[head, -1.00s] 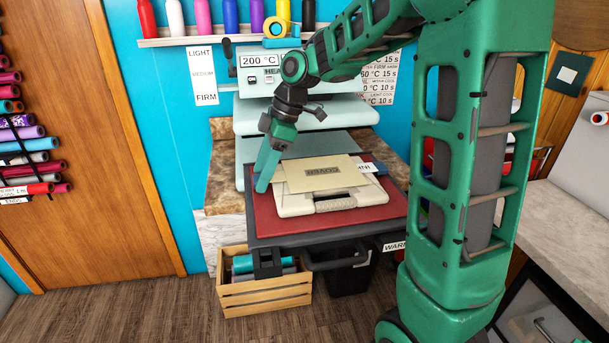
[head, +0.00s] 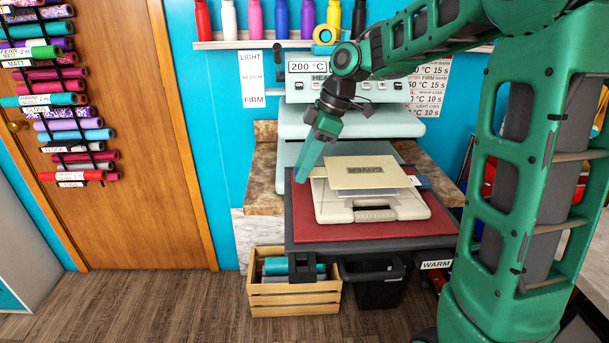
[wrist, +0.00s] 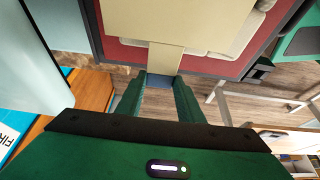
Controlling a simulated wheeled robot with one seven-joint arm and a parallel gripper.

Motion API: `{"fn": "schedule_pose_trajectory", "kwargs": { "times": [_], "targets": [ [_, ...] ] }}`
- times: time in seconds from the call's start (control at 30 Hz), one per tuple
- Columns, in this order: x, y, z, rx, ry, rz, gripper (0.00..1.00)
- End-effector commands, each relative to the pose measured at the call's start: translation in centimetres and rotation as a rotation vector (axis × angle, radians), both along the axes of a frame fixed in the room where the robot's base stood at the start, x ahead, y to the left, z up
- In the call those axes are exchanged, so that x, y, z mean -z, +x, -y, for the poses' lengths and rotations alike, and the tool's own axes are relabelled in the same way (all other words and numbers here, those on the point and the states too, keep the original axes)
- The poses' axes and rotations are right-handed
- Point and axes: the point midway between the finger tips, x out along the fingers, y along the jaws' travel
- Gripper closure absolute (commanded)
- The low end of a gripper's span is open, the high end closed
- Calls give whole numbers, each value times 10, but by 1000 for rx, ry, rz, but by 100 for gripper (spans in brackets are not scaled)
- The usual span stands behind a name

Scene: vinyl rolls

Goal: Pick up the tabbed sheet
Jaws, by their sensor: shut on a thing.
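The tabbed sheet (head: 362,176) is a flat tan piece with dark reversed lettering that seems to read COVER. It sits over a cream, case-like piece with a handle (head: 375,215) on the red pad, and appears slightly raised above it. My gripper (head: 303,178) is at its left side, fingers pointing down. In the wrist view the sheet (wrist: 165,22) fills the top middle, and its narrow tab runs between the fingertips of my gripper (wrist: 161,82). The gripper is shut on the tab. The head view mostly hides the tab behind the fingers.
The red pad (head: 300,222) lies on a dark pull-out tray before the heat press (head: 350,125). A blue-and-white tag (head: 420,182) shows at the sheet's right. A wooden crate (head: 293,301) and black bin (head: 378,290) stand below. Vinyl rolls hang left.

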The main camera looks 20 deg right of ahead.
Motion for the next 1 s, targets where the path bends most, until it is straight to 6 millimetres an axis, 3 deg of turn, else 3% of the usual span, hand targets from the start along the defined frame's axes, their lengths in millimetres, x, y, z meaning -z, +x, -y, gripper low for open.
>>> {"fn": "schedule_pose_trajectory", "kwargs": {
  "times": [0.03,0.3,0.5,0.7,1.0],
  "targets": [
    [-12,1,1,0,-1,7,88],
    [-47,-36,-50,-4,0,3,88],
    [-67,-55,-77,-3,0,4,88],
    [-78,-65,-92,-1,-1,2,88],
    [-80,-68,-95,0,0,0,88]
  ]
}}
